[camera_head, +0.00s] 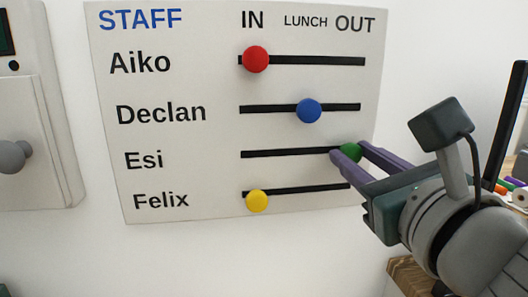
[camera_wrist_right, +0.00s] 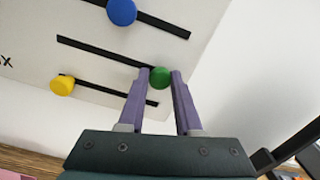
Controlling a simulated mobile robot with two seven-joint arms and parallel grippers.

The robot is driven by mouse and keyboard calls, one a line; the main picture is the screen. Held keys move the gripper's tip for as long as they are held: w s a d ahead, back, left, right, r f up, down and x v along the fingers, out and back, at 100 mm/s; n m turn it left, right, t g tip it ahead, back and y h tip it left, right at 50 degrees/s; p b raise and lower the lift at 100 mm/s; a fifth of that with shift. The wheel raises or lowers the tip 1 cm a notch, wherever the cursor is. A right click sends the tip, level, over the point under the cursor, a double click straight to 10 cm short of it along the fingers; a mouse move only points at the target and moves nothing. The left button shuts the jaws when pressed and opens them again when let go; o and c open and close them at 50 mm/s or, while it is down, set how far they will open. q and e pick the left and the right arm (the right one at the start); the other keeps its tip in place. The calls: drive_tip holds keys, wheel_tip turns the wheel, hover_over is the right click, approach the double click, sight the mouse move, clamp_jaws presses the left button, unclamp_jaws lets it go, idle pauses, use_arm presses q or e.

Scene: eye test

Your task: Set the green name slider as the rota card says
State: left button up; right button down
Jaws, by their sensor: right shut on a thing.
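The white staff board (camera_head: 220,185) hangs on the wall with rows Aiko, Declan, Esi and Felix under IN, LUNCH and OUT. The green knob (camera_head: 351,152) is in the Esi row, at the right part of its black slot (camera_head: 285,154), under OUT. My right gripper (camera_head: 350,151) is shut on the green knob, its purple fingers on either side. The right wrist view shows the green knob (camera_wrist_right: 160,78) between the fingertips; the slot's end there is hidden. The rota card does not show. My left gripper is not in view.
A red knob (camera_head: 256,59) is at IN for Aiko, a blue knob (camera_head: 309,111) at LUNCH for Declan, a yellow knob (camera_head: 257,201) at IN for Felix. A grey box with a round knob (camera_head: 12,156) is at the left. Pens (camera_head: 508,185) lie at the far right.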

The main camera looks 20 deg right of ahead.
idle(0.5)
drive_tip(key=a, duration=0.3)
drive_tip(key=w+a, duration=0.1)
drive_tip(key=a, duration=0.2)
drive_tip(key=shift+w, duration=0.2)
drive_tip(key=c, duration=0.6)
unclamp_jaws()
drive_tip(key=b, duration=0.2)
approach(300, 151)
drive_tip(key=shift+v, duration=1.9)
drive_tip(key=shift+d, duration=0.15)
drive_tip(key=shift+s, duration=0.1)
